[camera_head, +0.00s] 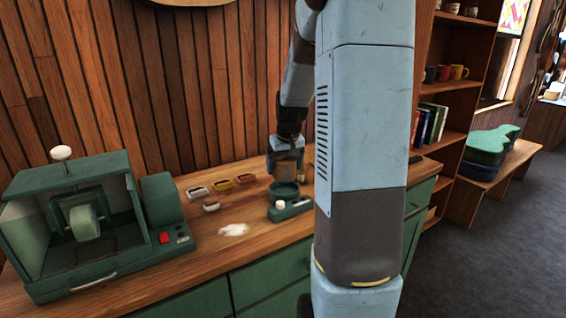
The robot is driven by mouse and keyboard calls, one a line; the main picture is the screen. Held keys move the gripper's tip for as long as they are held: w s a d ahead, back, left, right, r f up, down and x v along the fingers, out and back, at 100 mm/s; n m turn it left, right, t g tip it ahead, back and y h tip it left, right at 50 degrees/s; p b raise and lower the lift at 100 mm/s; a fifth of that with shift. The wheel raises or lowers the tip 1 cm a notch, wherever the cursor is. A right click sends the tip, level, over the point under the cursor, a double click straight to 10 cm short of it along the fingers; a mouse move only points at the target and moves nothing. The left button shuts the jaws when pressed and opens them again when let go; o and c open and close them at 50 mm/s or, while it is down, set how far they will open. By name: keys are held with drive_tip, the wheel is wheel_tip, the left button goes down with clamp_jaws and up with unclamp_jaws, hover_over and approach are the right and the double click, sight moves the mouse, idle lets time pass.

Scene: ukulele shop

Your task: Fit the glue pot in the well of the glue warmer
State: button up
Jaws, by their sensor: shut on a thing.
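The glue warmer is a small green unit (291,211) on the wooden counter, just left of my arm column. It has a round dark well (284,189) at its back and a pale knob on its front. My gripper (286,166) hangs down right above the well, shut on the glue pot (288,163), a small thing with tan and greyish parts. The pot looks roughly upright and over the well. I cannot tell whether its bottom is above the rim or touching it. The gripper's fingers partly hide the pot.
A large green machine with a wheel (83,222) stands at the counter's left. A shelf (452,84) stands at right. My arm hides the counter's right part.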

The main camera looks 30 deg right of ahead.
sight(284, 178)
drive_tip(key=shift+f, duration=2.75)
